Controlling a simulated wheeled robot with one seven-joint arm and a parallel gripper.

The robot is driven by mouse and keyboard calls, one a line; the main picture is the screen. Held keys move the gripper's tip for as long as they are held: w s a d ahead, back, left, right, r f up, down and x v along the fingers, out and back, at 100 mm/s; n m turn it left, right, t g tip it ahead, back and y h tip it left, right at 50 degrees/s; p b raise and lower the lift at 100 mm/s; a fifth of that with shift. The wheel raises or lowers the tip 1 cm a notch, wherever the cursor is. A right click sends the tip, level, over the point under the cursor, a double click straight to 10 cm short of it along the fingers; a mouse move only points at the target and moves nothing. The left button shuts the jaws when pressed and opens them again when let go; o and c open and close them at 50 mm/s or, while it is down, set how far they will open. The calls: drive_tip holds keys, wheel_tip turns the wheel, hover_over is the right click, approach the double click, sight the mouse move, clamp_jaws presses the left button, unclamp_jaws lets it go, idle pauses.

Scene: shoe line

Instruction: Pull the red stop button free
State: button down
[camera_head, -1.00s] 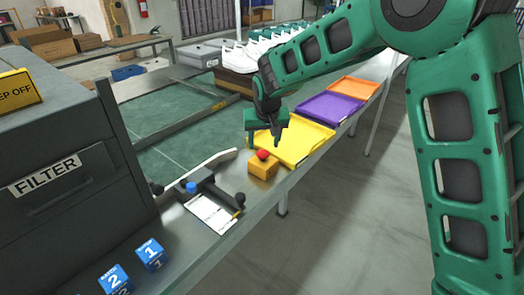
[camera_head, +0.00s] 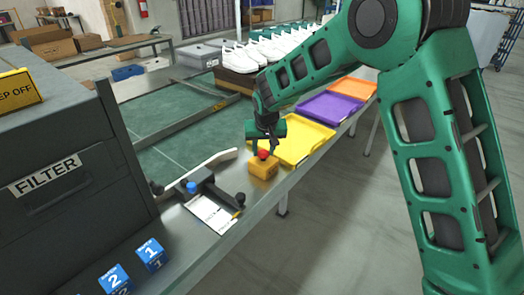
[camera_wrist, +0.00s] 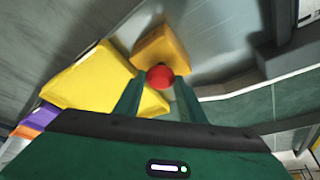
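The red stop button (camera_head: 263,155) sits on top of a yellow box (camera_head: 264,168) at the table's edge, near the picture's middle. My gripper (camera_head: 264,150) points down directly over it, with its fingertips at about the button's height. In the wrist view the red button (camera_wrist: 160,77) shows between the two finger ends (camera_wrist: 158,90), one finger on each side. The fingers are apart; whether they touch the button I cannot tell. The yellow box (camera_wrist: 163,48) lies just beyond the button.
A yellow tray (camera_head: 302,142), a purple tray (camera_head: 330,107) and an orange tray (camera_head: 352,88) line the table behind the box. A black clamp fixture with a blue knob (camera_head: 192,187) stands left of it. A grey filter cabinet (camera_head: 50,150) fills the left.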

drive_tip(key=shift+r, duration=0.85)
drive_tip(key=c, duration=1.1)
unclamp_jaws()
drive_tip(key=v, duration=1)
drive_tip(key=shift+s+r, duration=0.1)
drive_tip(key=shift+r, duration=0.25)
